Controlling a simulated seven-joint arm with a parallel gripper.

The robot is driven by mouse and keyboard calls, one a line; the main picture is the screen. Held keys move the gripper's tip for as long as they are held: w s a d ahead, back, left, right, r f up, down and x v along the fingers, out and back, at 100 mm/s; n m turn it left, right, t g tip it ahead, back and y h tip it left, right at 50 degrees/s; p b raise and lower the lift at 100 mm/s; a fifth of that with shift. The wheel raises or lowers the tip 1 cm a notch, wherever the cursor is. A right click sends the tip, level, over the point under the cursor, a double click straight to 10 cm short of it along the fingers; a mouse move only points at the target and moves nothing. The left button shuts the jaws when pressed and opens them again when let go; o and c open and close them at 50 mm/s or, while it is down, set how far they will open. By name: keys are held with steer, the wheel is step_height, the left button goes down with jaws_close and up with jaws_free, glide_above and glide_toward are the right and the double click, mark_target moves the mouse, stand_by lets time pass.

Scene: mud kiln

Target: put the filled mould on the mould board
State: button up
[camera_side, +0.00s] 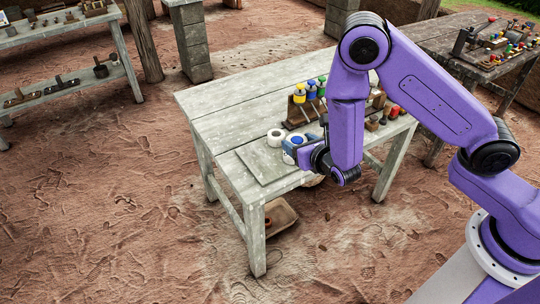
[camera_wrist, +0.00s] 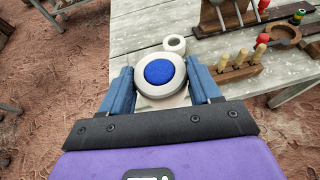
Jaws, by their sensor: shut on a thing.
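The filled mould is a thick white ring with a round blue middle (camera_wrist: 159,72), and it also shows in the side view (camera_side: 297,140). My gripper (camera_wrist: 160,76) is shut on it, with one blue finger on each side. In the side view my gripper (camera_side: 295,146) is at the table's front part, partly hidden by my wrist. The mould board (camera_side: 258,164) looks like a flat, pale square slab on the table. The held mould is over or near its right edge. I cannot tell whether the mould touches anything below.
A second white ring (camera_side: 275,137) with an open middle stands close behind the held mould. Racks with coloured-topped tools (camera_side: 303,110) and a wooden block with pegs (camera_wrist: 240,68) stand beyond, towards the right. The table's (camera_side: 215,105) back left is clear.

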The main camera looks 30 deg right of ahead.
steer(key=w+a+f, duration=0.1)
steer(key=w+f, duration=0.1)
steer(key=w, duration=0.2)
steer(key=w+a+f, duration=0.1)
steer(key=w+f, duration=0.2)
steer(key=w, duration=0.1)
steer(key=w+a+f, duration=0.1)
steer(key=w+f, duration=0.2)
steer(key=w, duration=0.1)
steer(key=shift+a+f, duration=0.15)
steer(key=shift+a, duration=0.2)
steer(key=shift+w+a+f, duration=0.15)
steer(key=shift+w+f, duration=0.5)
steer(key=shift+f, duration=1.65)
steer(key=shift+f, duration=0.15)
steer(key=o, duration=1.2)
